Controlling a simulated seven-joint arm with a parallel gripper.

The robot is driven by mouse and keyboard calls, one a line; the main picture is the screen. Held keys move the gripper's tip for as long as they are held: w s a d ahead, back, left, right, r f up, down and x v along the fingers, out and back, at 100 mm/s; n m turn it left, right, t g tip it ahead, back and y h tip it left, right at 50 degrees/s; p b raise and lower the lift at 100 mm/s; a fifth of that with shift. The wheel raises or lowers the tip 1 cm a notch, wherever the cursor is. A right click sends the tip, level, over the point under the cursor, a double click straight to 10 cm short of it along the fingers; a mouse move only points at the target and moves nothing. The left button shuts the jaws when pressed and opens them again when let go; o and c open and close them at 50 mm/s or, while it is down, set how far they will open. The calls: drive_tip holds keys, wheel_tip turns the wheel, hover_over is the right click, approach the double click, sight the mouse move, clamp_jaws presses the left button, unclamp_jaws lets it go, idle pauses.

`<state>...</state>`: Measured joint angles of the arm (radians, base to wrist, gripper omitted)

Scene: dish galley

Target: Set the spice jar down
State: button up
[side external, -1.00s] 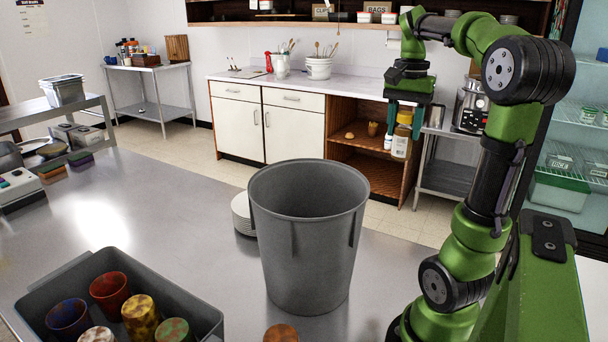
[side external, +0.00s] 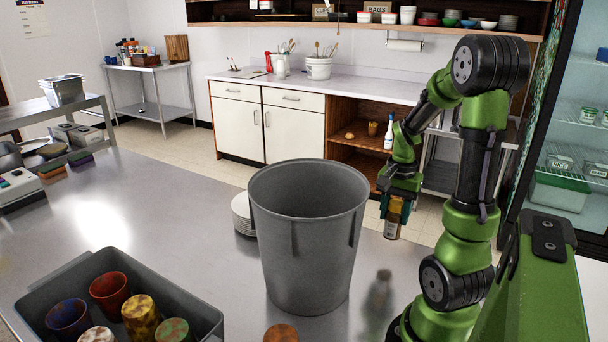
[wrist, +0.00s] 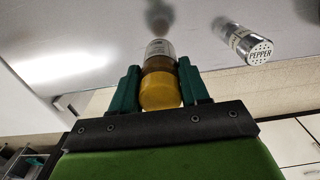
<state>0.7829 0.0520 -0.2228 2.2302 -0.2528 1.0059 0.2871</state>
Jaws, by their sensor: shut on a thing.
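In the wrist view, the yellow lid of the jar (wrist: 160,88) sits between the two green fingers of my gripper (wrist: 160,90). A faint reflection of the jar shows on the counter below it, with a gap between.
A tall grey bin (side external: 308,245) stands left of the jar. A pepper shaker (wrist: 245,44) stands on the counter in the wrist view. A grey tub (side external: 185,300) with several cups is at front left. Stacked white plates (side external: 241,214) are behind the bin. Counter (side external: 372,295) right of the bin looks clear.

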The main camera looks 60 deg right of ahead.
sight(392, 232)
drive_tip(key=shift+f, duration=3.05)
drive_tip(key=shift+f, duration=0.1)
drive_tip(key=o, duration=1.1)
drive_tip(key=shift+o, duration=0.2)
wheel_tip(392, 232, up, 12)
drive_tip(key=shift+r, duration=0.15)
drive_tip(key=shift+f, duration=4.15)
